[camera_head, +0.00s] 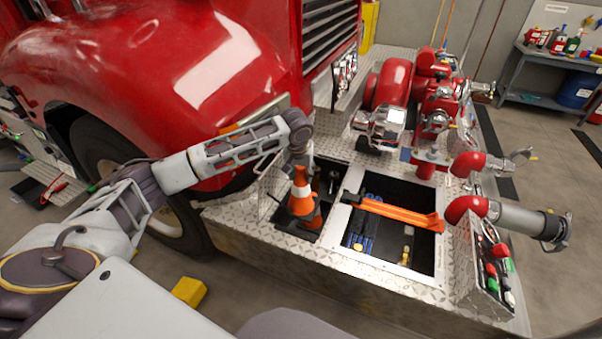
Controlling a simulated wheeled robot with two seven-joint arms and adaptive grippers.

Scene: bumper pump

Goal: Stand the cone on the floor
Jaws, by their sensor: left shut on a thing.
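An orange cone (301,193) with a white band stands roughly upright in the small open compartment of the truck's front bumper. Another orange piece shows at its lower right, partly hidden. My left gripper (299,166) comes down from above and is shut on the cone's top. The cone's base sits low among the compartment walls; I cannot tell whether it touches the bottom. The grey floor (225,290) shows in front of the bumper. My right gripper is not in view.
An orange tool (400,213) lies across the larger open compartment beside the cone. Red pump pipes (465,165) and a control panel (492,262) stand to the right. A yellow block (189,291) lies on the floor near the bumper. A bench (550,75) stands at the back right.

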